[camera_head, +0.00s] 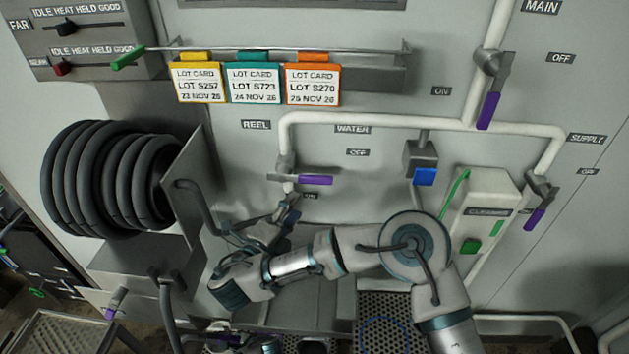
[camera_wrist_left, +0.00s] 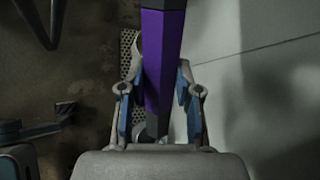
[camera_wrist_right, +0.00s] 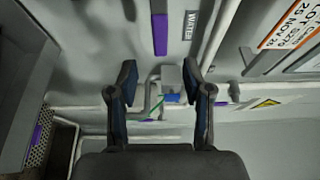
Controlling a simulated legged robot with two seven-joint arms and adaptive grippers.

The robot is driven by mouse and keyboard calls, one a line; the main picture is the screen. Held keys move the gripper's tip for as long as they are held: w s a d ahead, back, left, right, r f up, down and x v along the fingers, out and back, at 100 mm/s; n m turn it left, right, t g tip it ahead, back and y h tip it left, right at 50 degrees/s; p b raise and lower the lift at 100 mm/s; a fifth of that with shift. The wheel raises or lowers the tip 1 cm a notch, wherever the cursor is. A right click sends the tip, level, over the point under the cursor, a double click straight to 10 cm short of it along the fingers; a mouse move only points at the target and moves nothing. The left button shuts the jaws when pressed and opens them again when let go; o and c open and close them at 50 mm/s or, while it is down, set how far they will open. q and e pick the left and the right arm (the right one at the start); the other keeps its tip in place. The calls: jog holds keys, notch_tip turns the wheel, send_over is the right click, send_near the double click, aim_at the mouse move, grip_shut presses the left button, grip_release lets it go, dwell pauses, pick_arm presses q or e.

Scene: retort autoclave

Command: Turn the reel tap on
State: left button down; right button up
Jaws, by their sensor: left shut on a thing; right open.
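The reel tap has a purple lever (camera_head: 316,180) on the white pipe, below the REEL label (camera_head: 256,125). The lever lies level, pointing right, between an OFF label (camera_head: 357,152) above and an ON label (camera_head: 310,196) below. It also shows in the right wrist view (camera_wrist_right: 160,35), beyond the fingertips. My right gripper (camera_head: 290,209) is open and empty just below the lever; its jaws also show apart (camera_wrist_right: 159,78). My left gripper (camera_wrist_left: 157,85) is shut on a purple handle (camera_wrist_left: 163,50). In the head view the left gripper is mostly hidden at the bottom edge.
Other purple levers sit at the main tap (camera_head: 488,110) and supply tap (camera_head: 535,219). A black hose reel (camera_head: 105,180) and its side plate stand left. Lot cards (camera_head: 254,83) hang from a rail above. A cleanser box (camera_head: 485,212) is at right.

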aim_at(313, 182)
jog(key=x, duration=1.1)
jog(key=shift+w+d+f, duration=0.1)
jog(key=shift+w, duration=0.2)
grip_shut()
